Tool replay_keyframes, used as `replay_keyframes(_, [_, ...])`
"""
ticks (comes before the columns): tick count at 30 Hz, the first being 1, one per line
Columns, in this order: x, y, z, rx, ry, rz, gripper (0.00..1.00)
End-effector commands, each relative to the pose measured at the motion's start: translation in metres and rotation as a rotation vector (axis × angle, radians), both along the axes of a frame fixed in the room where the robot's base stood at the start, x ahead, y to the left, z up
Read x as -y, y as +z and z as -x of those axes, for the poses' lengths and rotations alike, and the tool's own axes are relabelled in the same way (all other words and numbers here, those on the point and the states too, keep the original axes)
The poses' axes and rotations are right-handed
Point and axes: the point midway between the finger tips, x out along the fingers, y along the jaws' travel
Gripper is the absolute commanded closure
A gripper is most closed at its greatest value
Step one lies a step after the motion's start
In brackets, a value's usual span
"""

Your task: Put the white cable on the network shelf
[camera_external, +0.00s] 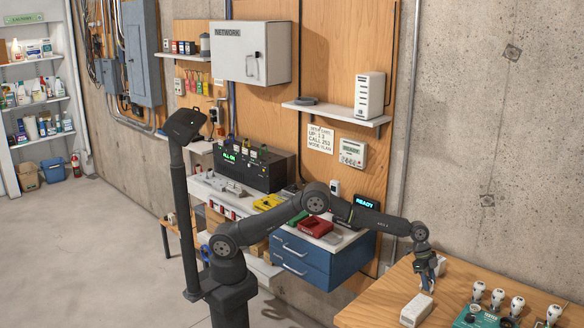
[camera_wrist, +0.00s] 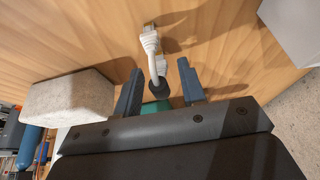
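The white cable (camera_wrist: 152,45) lies on the wood surface in the wrist view, its plug end pointing away and a dark band on it near my fingers. My gripper (camera_wrist: 158,88) is open, with one finger on each side of the cable's near part. No contact with the cable is visible. In the external view my gripper (camera_external: 428,286) is low over the wooden table (camera_external: 378,303); I cannot make out the cable clearly there. The wall shelf (camera_external: 345,117), right of the cabinet marked NETWORK (camera_external: 250,55), holds a white router-like box (camera_external: 369,95) and a grey coil (camera_external: 306,100).
A pale block (camera_external: 416,310) stands on the table close to my gripper; a pale block is left of the fingers in the wrist view (camera_wrist: 68,98). The blue drawer unit (camera_external: 300,260) is left of the table.

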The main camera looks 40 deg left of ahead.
Motion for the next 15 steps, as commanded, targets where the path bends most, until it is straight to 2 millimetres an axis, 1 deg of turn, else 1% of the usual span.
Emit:
replay_keyframes(4, [-0.007, 0.024, -0.002, 0.003, 0.001, 0.004, 0.63])
replay_keyframes(8, [-0.013, 0.055, -0.004, 0.003, 0.001, 0.004, 0.63])
replay_keyframes(15, [-0.036, 0.109, -0.004, 0.002, 0.001, 0.003, 0.63])
